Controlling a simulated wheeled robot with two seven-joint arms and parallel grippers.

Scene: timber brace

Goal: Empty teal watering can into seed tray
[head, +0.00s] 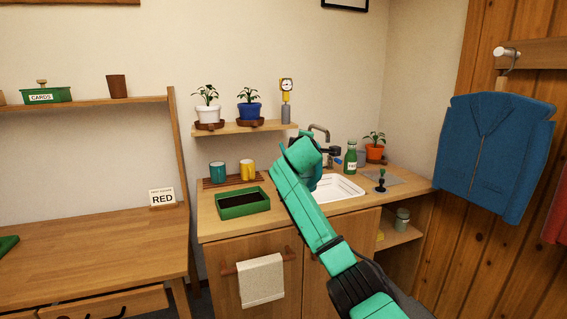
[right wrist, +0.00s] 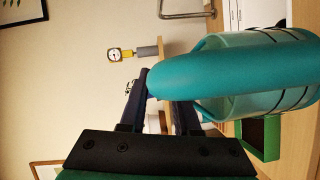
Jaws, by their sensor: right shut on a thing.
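The teal watering can (right wrist: 235,75) fills the right of the right wrist view, with its thick handle across the front of its paler body. My right gripper (right wrist: 160,98) is shut on its handle. In the head view my arm hides most of the can; a dark teal part (head: 320,180) shows beside the arm, near the sink. The seed tray (head: 229,211) is green, holds dark soil and sits on the counter left of my right arm. A green box-like edge, likely the tray (right wrist: 257,140), shows beyond the can in the wrist view. My left gripper is not in view.
A white sink (head: 345,188) lies right of my arm. A teal cup (head: 217,171) and a yellow cup (head: 248,169) stand on a wooden rack behind the tray. A shelf (head: 240,128) with potted plants and a gauge hangs above. A green bottle (head: 351,160) stands behind the sink.

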